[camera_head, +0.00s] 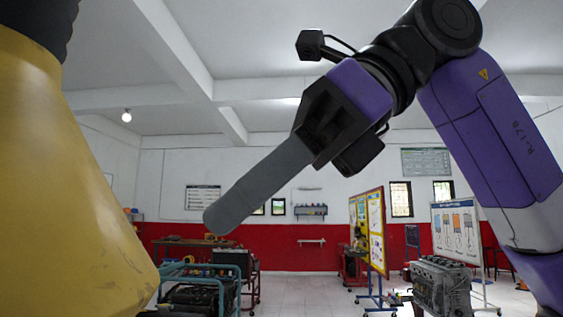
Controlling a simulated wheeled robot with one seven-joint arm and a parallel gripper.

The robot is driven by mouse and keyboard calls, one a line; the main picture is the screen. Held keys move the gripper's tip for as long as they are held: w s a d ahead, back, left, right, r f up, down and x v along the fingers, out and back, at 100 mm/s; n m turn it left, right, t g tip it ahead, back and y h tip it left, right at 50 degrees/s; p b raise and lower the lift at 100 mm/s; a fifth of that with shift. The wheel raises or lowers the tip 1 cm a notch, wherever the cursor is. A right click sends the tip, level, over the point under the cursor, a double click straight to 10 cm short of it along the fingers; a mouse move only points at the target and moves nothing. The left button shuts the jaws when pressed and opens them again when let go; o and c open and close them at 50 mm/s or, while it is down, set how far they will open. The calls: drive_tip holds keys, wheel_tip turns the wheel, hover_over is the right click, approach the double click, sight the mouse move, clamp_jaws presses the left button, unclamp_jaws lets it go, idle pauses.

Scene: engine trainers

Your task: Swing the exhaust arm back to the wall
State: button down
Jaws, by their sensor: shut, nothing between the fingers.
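The exhaust arm's yellow hood (65,190) fills the left side of the view, very close, flaring wide toward the bottom. A black ribbed hose (38,22) joins its top; the rest of the exhaust arm is out of view. My gripper (222,217) reaches in from the upper right, its long grey fingers together and pointing down-left. It is shut and empty. The fingertips appear to the right of the hood with a visible gap; the depth between them is hard to tell. The back wall (165,190) is white above and red below.
An engine trainer in a teal frame (185,285) stands low, right of the hood.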

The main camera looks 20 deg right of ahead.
sight(140, 270)
drive_tip(key=shift+a+r+p+x, duration=0.1)
drive_tip(key=shift+p+x, duration=0.05)
drive_tip(key=shift+x, duration=0.8)
drive_tip(key=shift+a+r+p+x, duration=0.1)
drive_tip(key=shift+x, duration=0.9)
drive_tip(key=shift+a+r+p+x, duration=0.1)
drive_tip(key=shift+r+p+x, duration=0.05)
drive_tip(key=shift+x, duration=0.8)
drive_tip(key=shift+a, duration=0.1)
